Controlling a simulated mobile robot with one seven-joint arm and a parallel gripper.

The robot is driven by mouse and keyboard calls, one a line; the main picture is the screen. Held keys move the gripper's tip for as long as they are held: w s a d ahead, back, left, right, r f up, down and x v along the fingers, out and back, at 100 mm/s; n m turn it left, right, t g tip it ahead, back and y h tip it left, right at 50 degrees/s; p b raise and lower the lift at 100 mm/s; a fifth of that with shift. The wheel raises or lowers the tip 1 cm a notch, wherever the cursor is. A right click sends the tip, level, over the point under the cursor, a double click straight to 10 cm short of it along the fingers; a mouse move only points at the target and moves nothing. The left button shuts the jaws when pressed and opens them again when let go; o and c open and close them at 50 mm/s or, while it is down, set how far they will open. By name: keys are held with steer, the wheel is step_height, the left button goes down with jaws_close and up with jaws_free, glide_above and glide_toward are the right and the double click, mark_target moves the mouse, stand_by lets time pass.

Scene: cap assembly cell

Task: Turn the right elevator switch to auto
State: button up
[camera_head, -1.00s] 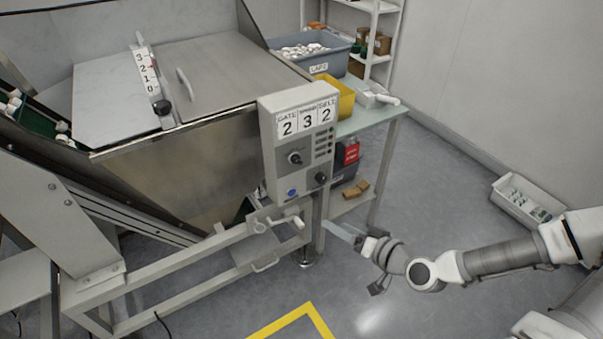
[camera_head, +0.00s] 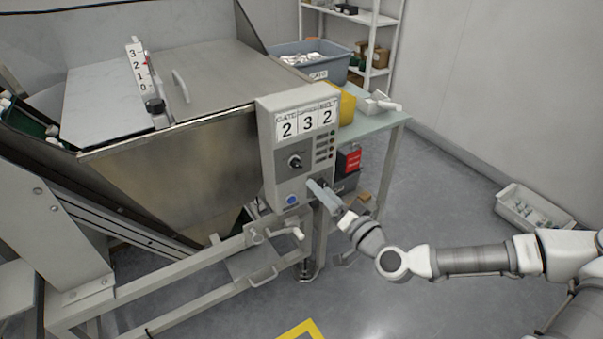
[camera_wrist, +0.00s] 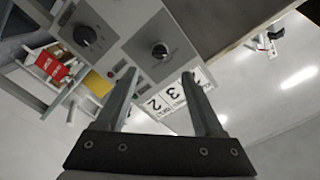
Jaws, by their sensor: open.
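The grey control box (camera_head: 268,150) stands at the hopper's right corner, with number cards 2, 3 and 2 along its top. Its upper-left black knob (camera_head: 295,161) is in plain view. Its lower-right black knob is hidden behind my gripper (camera_head: 314,186) in the head view. In the wrist view, the lower-right knob (camera_wrist: 84,35) is at upper left and the other knob (camera_wrist: 160,51) is at upper middle. My gripper (camera_wrist: 160,75) is open and empty, its fingers pointing at the panel. Contact cannot be told. The knob labels are too small to read.
A blue button (camera_head: 292,200) sits low on the box. A red box (camera_head: 349,158) and a yellow bin (camera_head: 347,106) are right of it by a glass-topped table (camera_head: 385,122). A frame with a crank handle (camera_head: 290,234) is below.

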mark_target(299, 167)
steer(key=b+x, duration=0.1)
steer(key=x, duration=0.8)
steer(key=shift+w+a, duration=0.3)
jaws_close()
